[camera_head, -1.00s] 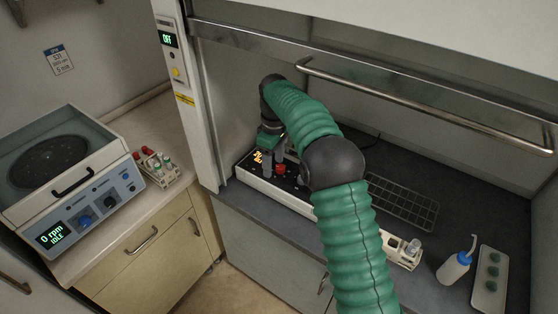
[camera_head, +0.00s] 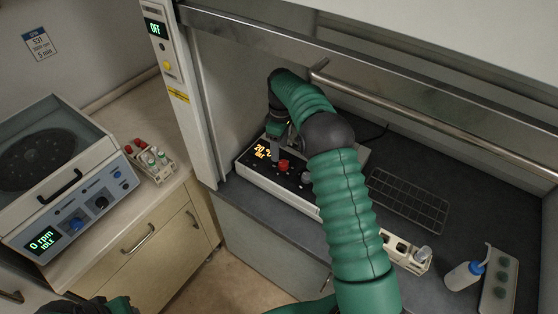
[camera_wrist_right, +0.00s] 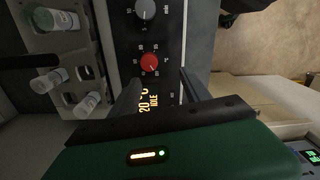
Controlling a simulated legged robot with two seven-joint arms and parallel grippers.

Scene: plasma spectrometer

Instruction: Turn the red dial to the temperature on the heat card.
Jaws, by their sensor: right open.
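The red dial (camera_head: 284,166) is on the dark top panel of a low white heating unit (camera_head: 262,181) in the hood. In the right wrist view the red dial (camera_wrist_right: 150,62) has a scale around it, beside a display (camera_wrist_right: 150,98) reading about 20 and IDLE. My right gripper (camera_head: 279,154) is over the panel near the display and dial. In the wrist view its fingers (camera_wrist_right: 160,80) are apart, with the dial just beyond the tips and nothing held. Contact is not visible. A piece of my left arm shows at the bottom left edge; its fingers are out of view. I see no readable heat card.
A grey knob (camera_wrist_right: 145,10) is beside the dial. A wire rack (camera_head: 408,198), a wash bottle (camera_head: 462,275) and a tray (camera_head: 499,280) are at right. A centrifuge (camera_head: 50,180) and wall card (camera_head: 39,44) are left.

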